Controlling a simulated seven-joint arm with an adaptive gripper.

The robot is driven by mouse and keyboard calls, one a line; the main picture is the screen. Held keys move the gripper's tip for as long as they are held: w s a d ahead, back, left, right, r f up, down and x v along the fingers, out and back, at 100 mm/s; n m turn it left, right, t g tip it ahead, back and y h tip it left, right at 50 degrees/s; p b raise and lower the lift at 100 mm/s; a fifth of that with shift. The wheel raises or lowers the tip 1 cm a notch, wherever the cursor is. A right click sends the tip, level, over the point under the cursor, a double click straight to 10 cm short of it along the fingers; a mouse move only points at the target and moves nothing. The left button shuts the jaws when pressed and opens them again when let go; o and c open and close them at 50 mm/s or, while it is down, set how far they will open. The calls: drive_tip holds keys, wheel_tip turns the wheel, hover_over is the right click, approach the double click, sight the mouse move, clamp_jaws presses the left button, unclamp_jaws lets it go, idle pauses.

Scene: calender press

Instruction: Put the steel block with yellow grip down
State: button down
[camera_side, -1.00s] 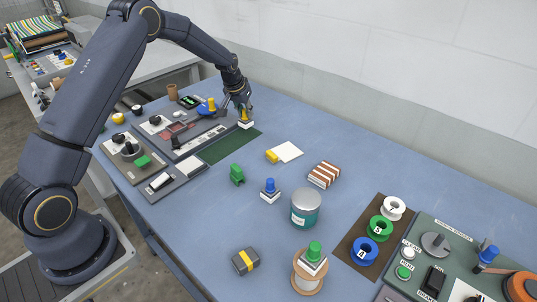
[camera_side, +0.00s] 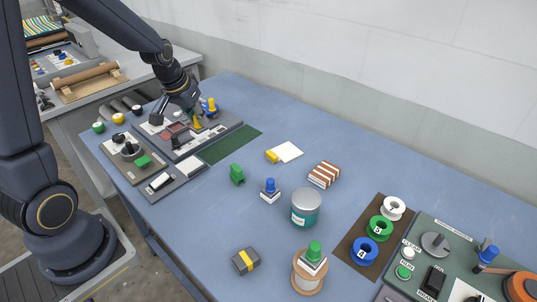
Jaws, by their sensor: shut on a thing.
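My gripper (camera_side: 192,116) is over the grey control panel (camera_side: 228,127) at the back left, shut on the steel block with yellow grip. Its yellow grip (camera_side: 197,123) shows between and below the fingers. The block's lower part is small and partly hidden, so I cannot tell whether it touches the panel. A yellow knob on a blue base (camera_side: 210,106) stands just to the right of the gripper.
A dark green mat (camera_side: 230,145) lies bare in front of the panel. Nearby are a green block (camera_side: 237,174), a white card with yellow end (camera_side: 285,153), a blue-knobbed block (camera_side: 270,190) and a teal can (camera_side: 306,208). A yellow-banded dark block (camera_side: 246,261) lies at the front.

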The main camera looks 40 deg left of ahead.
drive_tip(key=w+a+f, duration=0.1)
drive_tip(key=w+f, duration=0.2)
drive_tip(key=w, duration=0.1)
drive_tip(key=w+a+f, duration=0.1)
drive_tip(key=w+f, duration=0.2)
drive_tip(key=w, duration=0.1)
drive_tip(key=w+a+f, duration=0.1)
drive_tip(key=w+f, duration=0.1)
drive_tip(key=w, duration=0.2)
drive_tip(key=shift+w+a+f, duration=0.35)
drive_tip(key=shift+a+f, duration=0.05)
drive_tip(key=shift+w+f, duration=0.15)
drive_tip(key=shift+f, duration=0.1)
drive_tip(key=shift+w+f, duration=0.1)
drive_tip(key=shift+f, duration=1.45)
drive_tip(key=shift+f, duration=0.15)
drive_tip(key=c, duration=1)
unclamp_jaws()
drive_tip(key=shift+c, duration=0.2)
